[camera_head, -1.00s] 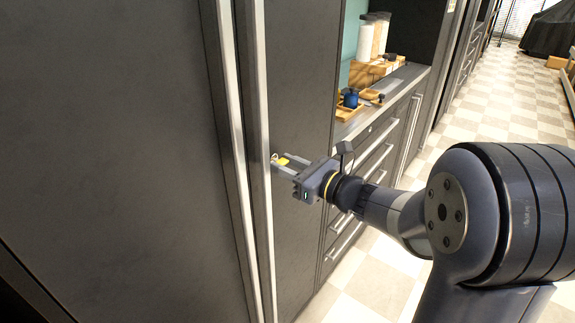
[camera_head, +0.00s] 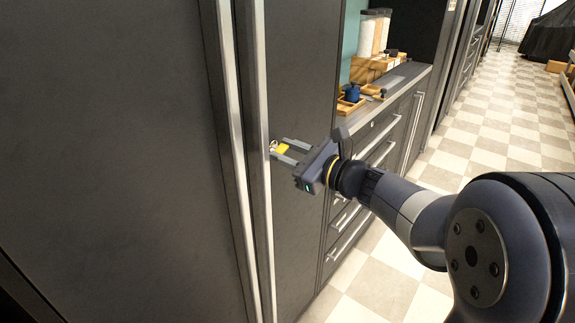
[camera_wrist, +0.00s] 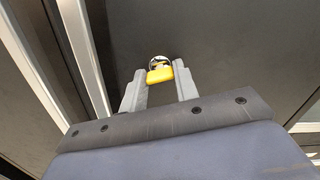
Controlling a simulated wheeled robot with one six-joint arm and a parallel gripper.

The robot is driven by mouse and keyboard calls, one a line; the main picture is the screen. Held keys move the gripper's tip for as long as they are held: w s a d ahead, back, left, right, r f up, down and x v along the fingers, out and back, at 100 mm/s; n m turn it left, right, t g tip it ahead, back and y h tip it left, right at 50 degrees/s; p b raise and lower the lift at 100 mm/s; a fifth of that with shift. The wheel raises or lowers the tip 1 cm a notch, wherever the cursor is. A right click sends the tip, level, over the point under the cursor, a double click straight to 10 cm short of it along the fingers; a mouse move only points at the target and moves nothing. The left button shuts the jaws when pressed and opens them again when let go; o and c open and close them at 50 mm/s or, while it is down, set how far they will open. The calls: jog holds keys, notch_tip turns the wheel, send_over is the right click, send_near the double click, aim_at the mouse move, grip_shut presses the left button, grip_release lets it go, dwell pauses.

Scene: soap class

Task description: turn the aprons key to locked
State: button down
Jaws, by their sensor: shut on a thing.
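The yellow key (camera_head: 282,148) sits in a small round metal lock (camera_head: 273,144) on the dark cabinet door, just right of the long pale handle. In the wrist view, the yellow key head (camera_wrist: 160,75) stands between my two fingertips, with the ring of the lock (camera_wrist: 159,61) behind it. My gripper (camera_head: 286,151) reaches in from the right, its fingers on either side of the key head and shut on it. The lock's markings are too small to read.
Two long vertical handles (camera_head: 258,190) run close to the left of my gripper. A counter (camera_head: 385,95) with wooden trays and a blue bottle (camera_head: 352,93) stands to the right, above drawers with bar handles. The checkered floor (camera_head: 490,130) is open.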

jog(key=n+b, duration=0.2)
jog(key=b, duration=0.1)
jog(key=n+b, duration=0.2)
jog(key=b, duration=0.1)
jog(key=shift+f+n, duration=0.3)
jog(key=shift+f, duration=0.1)
jog(key=n+b, duration=0.3)
jog(key=b, duration=0.2)
jog(key=shift+n, duration=0.4)
jog(key=n+b, duration=0.3)
jog(key=b, duration=0.2)
jog(key=shift+r+n, duration=0.15)
jog(key=shift+n, duration=0.25)
jog(key=shift+r+n+b, duration=0.1)
jog(key=shift+n+b, duration=0.8)
jog(key=shift+b, duration=0.05)
jog(key=shift+r, duration=0.1)
jog(key=c, duration=1.1)
grip_release()
jog(key=shift+d, duration=0.15)
